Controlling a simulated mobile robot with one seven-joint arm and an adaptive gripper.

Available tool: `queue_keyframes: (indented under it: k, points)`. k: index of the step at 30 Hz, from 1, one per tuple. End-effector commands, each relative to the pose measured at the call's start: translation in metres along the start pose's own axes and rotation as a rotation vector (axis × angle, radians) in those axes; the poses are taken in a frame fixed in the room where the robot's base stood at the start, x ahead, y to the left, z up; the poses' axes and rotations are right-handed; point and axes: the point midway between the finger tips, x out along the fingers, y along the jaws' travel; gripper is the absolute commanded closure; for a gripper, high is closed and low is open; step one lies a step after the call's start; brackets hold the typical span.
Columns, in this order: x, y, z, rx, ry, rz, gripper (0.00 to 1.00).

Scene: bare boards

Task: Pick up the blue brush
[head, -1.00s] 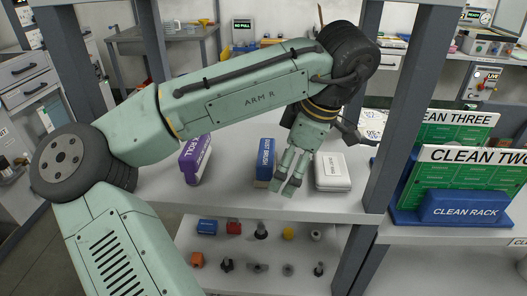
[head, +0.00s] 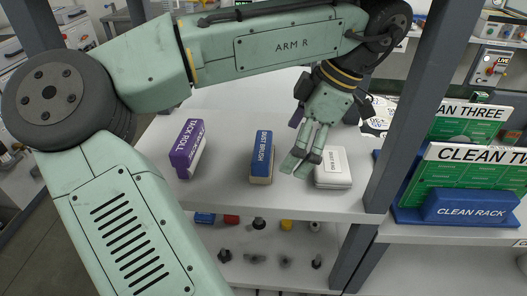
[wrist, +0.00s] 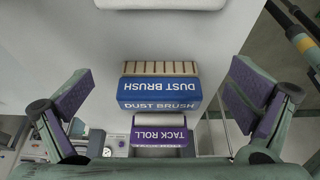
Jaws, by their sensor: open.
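The blue dust brush (head: 262,150) stands on the upper shelf, between the purple tack roll and the white box. It has a blue body with white lettering and a tan lower part. In the wrist view the blue brush (wrist: 158,92) lies between the two fingers and beyond them, with its tan bristles along the upper side. My gripper (head: 302,164) is to the right of the brush in the head view, beside the white box, and appears apart from both. In the wrist view my gripper (wrist: 160,98) has its purple-padded fingers wide apart with nothing between the pads.
A purple tack roll (head: 187,148) stands left of the brush. A white box (head: 333,168) lies right of it. A dark shelf post (head: 385,150) and blue clean rack (head: 465,207) are further right. Several small parts lie on the lower shelf. Bare shelf surrounds the brush.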

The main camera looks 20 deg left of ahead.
Motion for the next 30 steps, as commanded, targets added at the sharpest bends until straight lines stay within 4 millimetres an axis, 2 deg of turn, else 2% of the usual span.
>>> queue_keyframes:
  k: [5,12,17,24,30]
  points:
    - [0.005,0.000,-0.015,-0.003,-0.002,-0.001,0.00]
    - [0.020,-0.001,-0.053,-0.003,-0.002,-0.001,0.00]
    - [0.031,0.000,-0.049,0.001,-0.002,0.001,0.00]
    - [0.032,0.000,-0.048,0.000,0.000,0.002,0.01]
    - [0.032,0.000,-0.048,0.001,-0.001,0.001,0.14]
